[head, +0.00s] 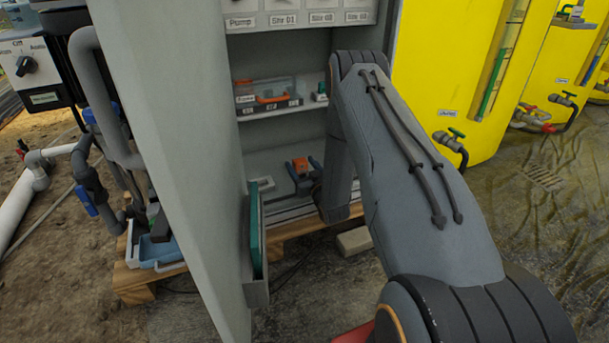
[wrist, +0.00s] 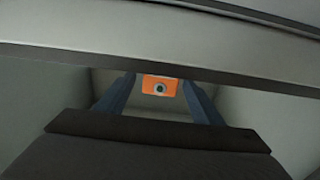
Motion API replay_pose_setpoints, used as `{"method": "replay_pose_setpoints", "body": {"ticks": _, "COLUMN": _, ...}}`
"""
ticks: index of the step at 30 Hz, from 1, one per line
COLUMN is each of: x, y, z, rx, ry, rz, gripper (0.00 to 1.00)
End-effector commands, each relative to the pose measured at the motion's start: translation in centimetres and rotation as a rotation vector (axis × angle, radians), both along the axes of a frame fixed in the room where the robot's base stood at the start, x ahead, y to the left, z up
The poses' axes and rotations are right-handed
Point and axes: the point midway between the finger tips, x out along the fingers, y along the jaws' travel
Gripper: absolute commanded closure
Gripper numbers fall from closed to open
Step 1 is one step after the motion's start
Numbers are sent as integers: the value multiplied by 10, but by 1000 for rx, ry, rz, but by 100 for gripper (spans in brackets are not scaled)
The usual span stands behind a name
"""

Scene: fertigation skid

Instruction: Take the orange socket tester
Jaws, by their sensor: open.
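The orange socket tester (head: 301,165) is in the lower compartment of the grey cabinet, below the shelf. In the wrist view the tester (wrist: 161,86) shows its orange face with a round dark-and-light socket in the middle. My gripper (head: 302,174) is inside this compartment, its blue fingers open. In the wrist view the fingertips of my gripper (wrist: 159,79) stand to the left and right of the tester, with small gaps. I cannot tell whether the tester lies between the tips or just beyond them. What it rests on is hidden.
A shelf (head: 283,112) above holds a clear bin (head: 275,89) with orange parts. In the wrist view a grey shelf edge (wrist: 160,55) crosses close above the fingers. The open cabinet door (head: 175,130), with a green folder (head: 256,225), stands left. A yellow tank (head: 440,75) is right.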

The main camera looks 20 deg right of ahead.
Motion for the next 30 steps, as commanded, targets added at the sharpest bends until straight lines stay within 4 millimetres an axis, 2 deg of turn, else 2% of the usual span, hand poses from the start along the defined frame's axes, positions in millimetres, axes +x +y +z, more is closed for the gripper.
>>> {"method": "replay_pose_setpoints", "body": {"ticks": 4, "x": 11, "y": 0, "z": 0, "rx": -1, "ry": -2, "rz": 0, "gripper": 39}}
{"method": "replay_pose_setpoints", "body": {"ticks": 13, "x": 13, "y": 0, "z": 1, "rx": 0, "ry": 0, "rz": -1, "gripper": 39}}
{"method": "replay_pose_setpoints", "body": {"ticks": 14, "x": 13, "y": 0, "z": 1, "rx": 0, "ry": 0, "rz": -1, "gripper": 41}}
{"method": "replay_pose_setpoints", "body": {"ticks": 22, "x": 13, "y": 0, "z": 1, "rx": 0, "ry": 0, "rz": 0, "gripper": 86}}
{"method": "replay_pose_setpoints", "body": {"ticks": 30, "x": 13, "y": 0, "z": 5, "rx": -1, "ry": -1, "rz": 0, "gripper": 86}}
